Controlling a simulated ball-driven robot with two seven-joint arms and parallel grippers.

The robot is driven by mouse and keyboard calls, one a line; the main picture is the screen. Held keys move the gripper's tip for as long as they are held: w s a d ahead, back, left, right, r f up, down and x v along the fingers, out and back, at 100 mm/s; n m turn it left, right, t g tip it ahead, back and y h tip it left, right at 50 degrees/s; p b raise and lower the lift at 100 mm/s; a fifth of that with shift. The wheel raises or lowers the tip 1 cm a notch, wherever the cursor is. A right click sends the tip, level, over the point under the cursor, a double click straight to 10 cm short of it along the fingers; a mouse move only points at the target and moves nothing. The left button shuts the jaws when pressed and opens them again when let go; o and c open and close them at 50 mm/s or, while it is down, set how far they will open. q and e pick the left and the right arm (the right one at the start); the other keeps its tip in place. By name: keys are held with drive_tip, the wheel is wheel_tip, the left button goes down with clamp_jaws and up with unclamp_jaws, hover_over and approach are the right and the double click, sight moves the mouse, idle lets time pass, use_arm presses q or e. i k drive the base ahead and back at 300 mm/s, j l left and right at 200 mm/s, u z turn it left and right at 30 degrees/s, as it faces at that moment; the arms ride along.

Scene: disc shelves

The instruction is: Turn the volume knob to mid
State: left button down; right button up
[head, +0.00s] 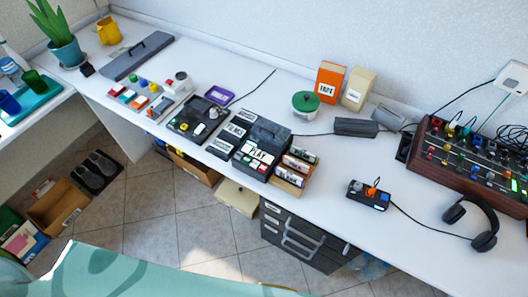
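No knob carries a label I can read as volume, so I cannot tell which one it is. A small black box (368,197) on the desk has an orange knob (372,192), a grey knob (356,187) and a blue patch. The knobs' pointer positions are too small to read. A wood-sided mixer (465,165) at the right edge carries several small coloured knobs. Neither of my grippers is in view.
Headphones (483,225) lie right of the black box, with a cable between them. A green-lidded pot (306,103), an orange box (330,82) and a cream box (357,89) stand behind. The desk around the black box is clear.

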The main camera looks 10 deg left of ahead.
sight(358, 186)
drive_tip(key=z, duration=0.95)
drive_tip(key=i+l, duration=0.1)
drive_tip(key=u, duration=0.05)
